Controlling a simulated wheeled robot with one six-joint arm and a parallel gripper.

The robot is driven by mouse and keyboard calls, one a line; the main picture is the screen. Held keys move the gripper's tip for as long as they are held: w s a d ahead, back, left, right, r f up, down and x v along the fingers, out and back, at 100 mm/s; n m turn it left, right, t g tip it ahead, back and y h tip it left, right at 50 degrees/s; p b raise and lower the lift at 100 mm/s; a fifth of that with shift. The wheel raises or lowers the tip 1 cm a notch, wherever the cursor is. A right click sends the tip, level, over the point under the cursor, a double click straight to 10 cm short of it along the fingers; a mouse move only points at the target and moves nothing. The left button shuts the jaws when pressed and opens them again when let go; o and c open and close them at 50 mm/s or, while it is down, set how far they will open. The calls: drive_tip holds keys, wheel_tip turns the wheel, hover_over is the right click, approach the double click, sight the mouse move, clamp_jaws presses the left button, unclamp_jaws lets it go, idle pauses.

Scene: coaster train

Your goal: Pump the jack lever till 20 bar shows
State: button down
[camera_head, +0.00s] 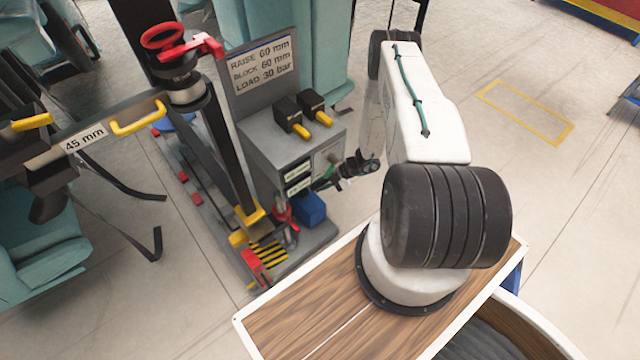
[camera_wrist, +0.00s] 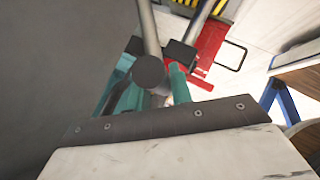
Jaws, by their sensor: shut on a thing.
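My gripper (camera_head: 324,182) is low beside the right side of the grey control cabinet (camera_head: 262,140). In the wrist view its teal fingers (camera_wrist: 150,84) are shut on the grey round lever (camera_wrist: 149,35), which runs up and away between them. In that view the red jack base (camera_wrist: 212,52) lies on the floor beyond. In the head view the red jack (camera_head: 284,216) stands at the cabinet's foot, and the lever is mostly hidden by my gripper.
A sign (camera_head: 260,66) reads raise 60 mm, block 60 mm, load 30 bar. Two black switches with yellow handles (camera_head: 297,122) top the cabinet. A blue block (camera_head: 309,207) sits beside the jack. A 45 mm label (camera_head: 83,139) marks a bar at left. Open floor lies right.

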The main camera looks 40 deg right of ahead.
drive_tip(key=s+f, duration=0.6)
drive_tip(key=f, duration=0.2)
drive_tip(key=shift+s+f, duration=0.15)
drive_tip(key=shift+s, duration=0.15)
drive_tip(key=shift+d, duration=0.15)
drive_tip(key=c, duration=1.3)
unclamp_jaws()
drive_tip(key=shift+o, duration=0.2)
drive_tip(key=v, duration=0.7)
drive_tip(key=shift+d+r, duration=0.25)
drive_tip(key=shift+s, duration=0.1)
